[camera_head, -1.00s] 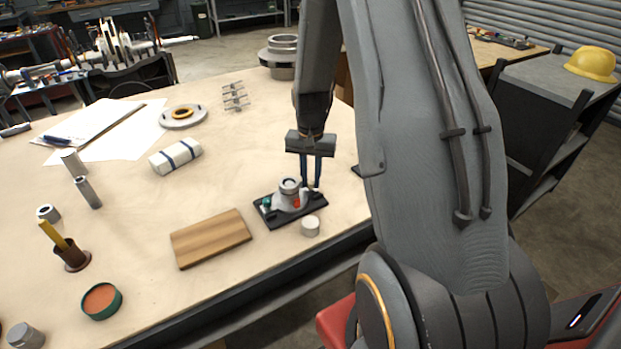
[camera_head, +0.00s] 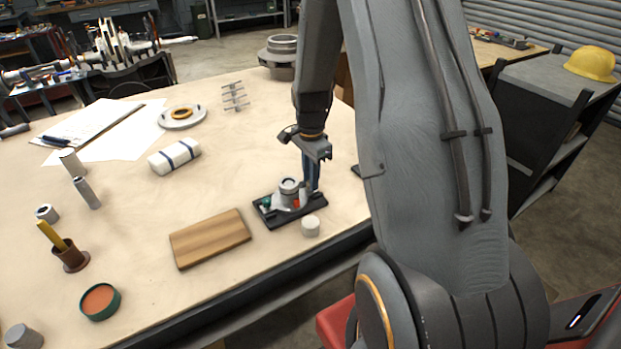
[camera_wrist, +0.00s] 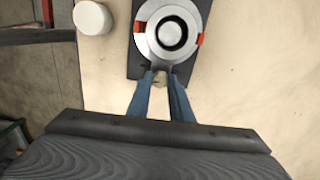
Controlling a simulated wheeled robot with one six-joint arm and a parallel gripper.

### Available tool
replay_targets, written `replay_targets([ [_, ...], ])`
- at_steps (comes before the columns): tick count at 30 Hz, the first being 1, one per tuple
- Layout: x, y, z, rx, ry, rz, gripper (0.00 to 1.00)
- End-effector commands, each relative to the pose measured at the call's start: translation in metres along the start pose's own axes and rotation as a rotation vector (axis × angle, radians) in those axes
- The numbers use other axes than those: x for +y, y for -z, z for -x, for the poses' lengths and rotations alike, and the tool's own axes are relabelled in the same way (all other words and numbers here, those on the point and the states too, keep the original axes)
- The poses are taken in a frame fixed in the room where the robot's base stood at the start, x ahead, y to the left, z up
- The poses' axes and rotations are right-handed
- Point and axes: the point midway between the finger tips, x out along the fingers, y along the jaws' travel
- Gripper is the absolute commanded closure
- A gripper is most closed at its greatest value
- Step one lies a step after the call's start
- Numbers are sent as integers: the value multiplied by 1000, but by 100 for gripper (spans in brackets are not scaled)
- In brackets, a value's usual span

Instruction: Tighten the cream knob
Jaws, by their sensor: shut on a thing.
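The split casing (camera_head: 288,189) is a grey round housing with a hollow top, fixed on a black base plate (camera_head: 266,214) near the table's front edge. In the wrist view the casing (camera_wrist: 150,38) has red parts on its left and right sides. My gripper (camera_head: 311,187) points down at the casing's right side. In the wrist view its blue fingers (camera_wrist: 160,84) are shut on the small cream knob (camera_wrist: 160,78) at the casing's edge. The knob is hidden by the fingers in the head view. A small teal part (camera_head: 266,202) shows at the casing's left.
A white cylinder (camera_head: 310,226) stands close in front of the base plate. A wooden board (camera_head: 210,238) lies to the left. A white wrapped bundle (camera_head: 174,156) lies farther back. The table between the bundle and the casing is clear.

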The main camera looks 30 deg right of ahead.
Motion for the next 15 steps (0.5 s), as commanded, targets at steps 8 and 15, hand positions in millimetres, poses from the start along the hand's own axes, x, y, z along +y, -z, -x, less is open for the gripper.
replay_targets([
  [8, -1, 0, 1, 1, 3, -62, 100],
  [15, -1, 0, 1, 1, 3, -70, 100],
])
